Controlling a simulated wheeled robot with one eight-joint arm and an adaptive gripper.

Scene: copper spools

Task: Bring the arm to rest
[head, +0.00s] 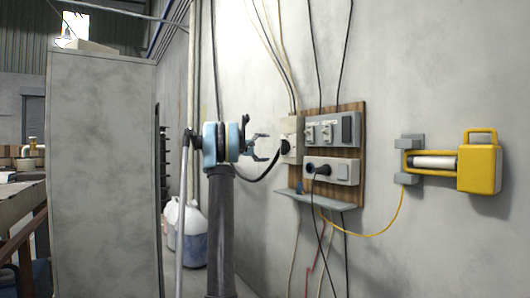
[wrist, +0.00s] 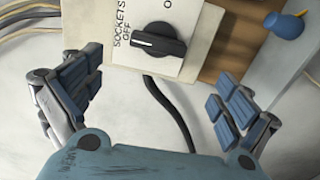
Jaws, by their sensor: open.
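My arm stands upright in the middle of the head view, with my gripper (head: 270,147) pointing right towards the wall board. My gripper is open and empty. In the wrist view its two padded fingers are spread wide, and my gripper (wrist: 162,92) has nothing between the pads. Ahead of it is a pale switch box (head: 290,140) with a black rotary knob (wrist: 159,42). The knob's pointer is by the "SOCKETS OFF" label. The fingers look apart from the box and knob; the exact gap is hard to judge.
A wooden board (head: 316,186) carries sockets, with a grey shelf (head: 327,201) below. A blue object (wrist: 284,24) is near the shelf. A yellow lamp (head: 480,168) hangs right, its cable trailing to the board. A grey cabinet (head: 103,175) stands left. White containers (head: 193,235) are behind my arm.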

